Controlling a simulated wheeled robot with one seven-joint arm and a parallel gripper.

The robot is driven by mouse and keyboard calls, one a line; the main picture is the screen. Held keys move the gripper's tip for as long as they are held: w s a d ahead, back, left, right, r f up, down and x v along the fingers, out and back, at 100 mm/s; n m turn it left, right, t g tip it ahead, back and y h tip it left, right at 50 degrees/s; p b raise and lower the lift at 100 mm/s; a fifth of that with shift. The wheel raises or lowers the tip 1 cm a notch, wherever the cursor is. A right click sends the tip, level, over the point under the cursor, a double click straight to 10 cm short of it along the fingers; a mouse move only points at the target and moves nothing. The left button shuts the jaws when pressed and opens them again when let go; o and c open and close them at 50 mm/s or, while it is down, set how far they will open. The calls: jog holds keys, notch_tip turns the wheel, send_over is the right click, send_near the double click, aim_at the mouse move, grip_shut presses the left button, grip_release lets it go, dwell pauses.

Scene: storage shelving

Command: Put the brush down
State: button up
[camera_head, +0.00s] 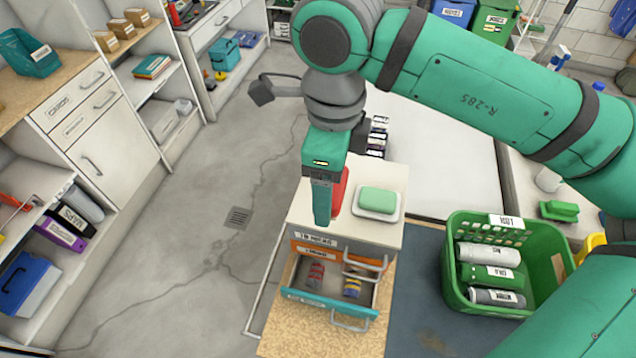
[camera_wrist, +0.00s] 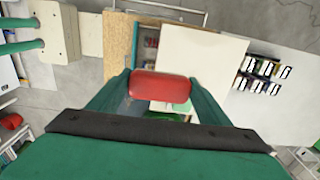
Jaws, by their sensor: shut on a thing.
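My gripper (camera_head: 328,205) is shut on the brush, a red, rounded block (camera_head: 339,190). The gripper is over the pale top of a small drawer cabinet (camera_head: 368,232), toward its left side. In the wrist view the brush (camera_wrist: 160,87) lies crosswise between my two green fingers; no bristles show. In the head view my gripper hides much of it, and I cannot tell whether it touches the cabinet top. A green block (camera_head: 378,199) sits on a white dish (camera_head: 368,214) to the right of the gripper.
A green basket (camera_head: 452,285) of cans stands to the right, near a green brush-like item (camera_head: 559,210). Shelving (camera_head: 118,130) lines the left. The floor between (camera_head: 215,185) is clear.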

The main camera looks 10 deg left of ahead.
jog(key=w+f, duration=0.1)
jog(key=f, duration=0.1)
jog(key=w+a+f, duration=0.1)
jog(key=w, duration=0.1)
jog(key=w+a+f, duration=0.1)
jog(key=w+f, duration=0.1)
jog(key=shift+w+a+f, duration=0.15)
jog(key=shift+a+f, duration=0.1)
jog(key=shift+f, duration=0.05)
jog(key=shift+w+a+f, duration=0.35)
jog(key=shift+w+f, duration=0.15)
jog(key=shift+f, duration=0.1)
jog(key=shift+w+a+f, duration=0.1)
jog(key=shift+w+f, duration=0.05)
jog(key=shift+f, duration=0.75)
jog(key=shift+w+f, duration=0.1)
jog(key=shift+f, duration=0.75)
jog(key=shift+f, duration=0.15)
jog(key=shift+f, duration=0.1)
